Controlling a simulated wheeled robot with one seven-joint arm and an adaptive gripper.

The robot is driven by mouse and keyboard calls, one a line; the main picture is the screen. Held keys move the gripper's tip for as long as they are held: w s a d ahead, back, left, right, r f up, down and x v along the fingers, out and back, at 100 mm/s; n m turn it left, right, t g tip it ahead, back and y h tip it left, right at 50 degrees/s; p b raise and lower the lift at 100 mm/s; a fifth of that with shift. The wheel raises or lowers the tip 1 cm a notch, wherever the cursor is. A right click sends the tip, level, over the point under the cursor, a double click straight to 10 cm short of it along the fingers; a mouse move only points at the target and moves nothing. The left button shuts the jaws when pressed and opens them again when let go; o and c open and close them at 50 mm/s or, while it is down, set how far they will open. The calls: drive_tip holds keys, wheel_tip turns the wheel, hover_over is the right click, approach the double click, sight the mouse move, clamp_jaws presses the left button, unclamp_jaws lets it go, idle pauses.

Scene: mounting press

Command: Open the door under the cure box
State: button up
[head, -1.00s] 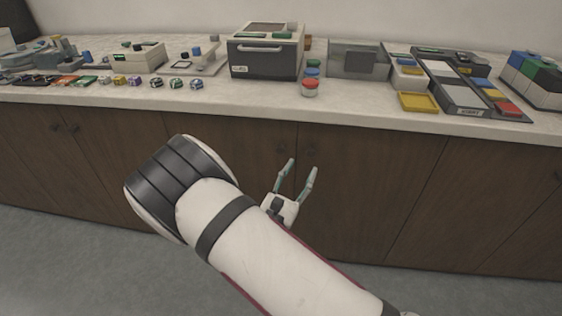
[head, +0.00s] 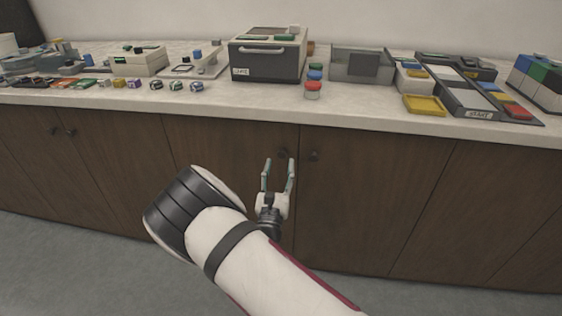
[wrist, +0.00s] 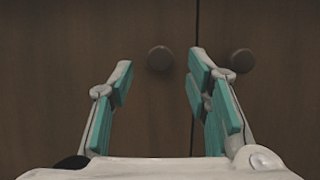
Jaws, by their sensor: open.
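The cure box (head: 268,62) is a dark grey box with a front handle and a pale label on the counter. Under it is a brown wooden cabinet door (head: 215,150), shut, with a round dark knob (head: 284,154) near its upper right corner. My gripper (head: 279,165) is open and empty in front of this door. In the wrist view the door's knob (wrist: 160,58) shows in the gap between the teal-padded fingers (wrist: 161,72), a little beyond the tips. I see no contact with it.
A neighbouring shut door (head: 370,190) has its own knob (head: 313,156) close on the right, across a narrow seam; that knob (wrist: 242,60) lies outside my right finger. The counter (head: 240,97) overhangs above, holding jars, trays and devices. The floor in front looks clear.

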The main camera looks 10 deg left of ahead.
sight(281, 157)
drive_tip(key=shift+x, duration=1.75)
clamp_jaws()
